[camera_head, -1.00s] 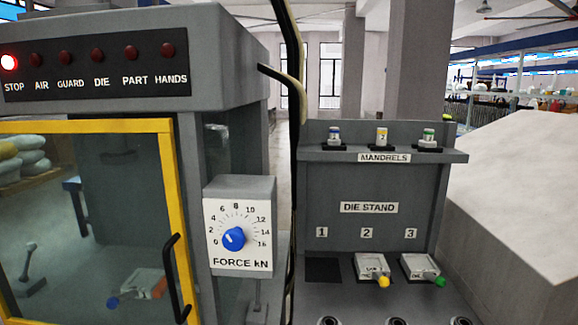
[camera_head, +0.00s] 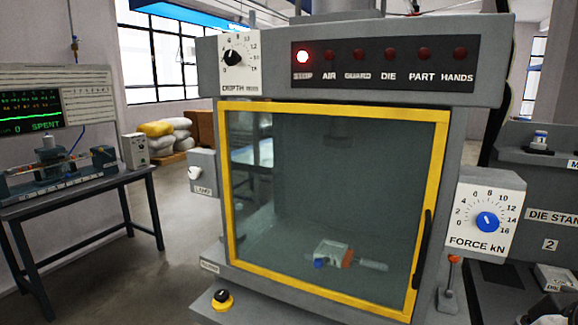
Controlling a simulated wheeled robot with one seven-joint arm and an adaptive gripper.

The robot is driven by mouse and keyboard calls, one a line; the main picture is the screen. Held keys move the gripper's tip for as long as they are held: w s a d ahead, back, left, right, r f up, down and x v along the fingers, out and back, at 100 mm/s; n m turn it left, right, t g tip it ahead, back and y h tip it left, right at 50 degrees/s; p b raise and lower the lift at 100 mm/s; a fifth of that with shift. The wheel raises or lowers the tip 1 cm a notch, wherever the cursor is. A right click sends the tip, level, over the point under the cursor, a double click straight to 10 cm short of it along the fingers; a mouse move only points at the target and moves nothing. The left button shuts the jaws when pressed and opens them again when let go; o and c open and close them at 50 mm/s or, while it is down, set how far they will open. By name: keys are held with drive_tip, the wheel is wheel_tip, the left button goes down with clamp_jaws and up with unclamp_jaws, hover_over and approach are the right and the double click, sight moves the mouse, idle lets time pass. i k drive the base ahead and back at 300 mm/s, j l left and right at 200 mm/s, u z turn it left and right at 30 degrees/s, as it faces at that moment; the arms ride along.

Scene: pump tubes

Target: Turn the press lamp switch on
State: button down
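The press (camera_head: 452,130) stands in the middle of the head view. A small grey box (camera_head: 203,160) on its left side carries a white switch knob (camera_head: 195,173). The label below the knob (camera_head: 202,190) seems to read LAMP. Whether the switch is on or off is too small to tell. The inside of the press behind the glass is dim. My gripper is not in view.
The yellow-framed door (camera_head: 232,205) is shut. A blue FORCE knob (camera_head: 487,222) sits at right, and a black-and-yellow button (camera_head: 222,300) at the front left. A bench (camera_head: 90,195) stands left, with open floor between.

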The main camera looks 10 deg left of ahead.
sight(194, 172)
drive_tip(key=u, duration=0.9)
drive_tip(key=i+l+u, duration=0.1)
drive_tip(key=i, duration=0.3)
drive_tip(key=i+l+u, duration=0.15)
drive_tip(key=i+l, duration=0.15)
drive_tip(key=i, duration=0.15)
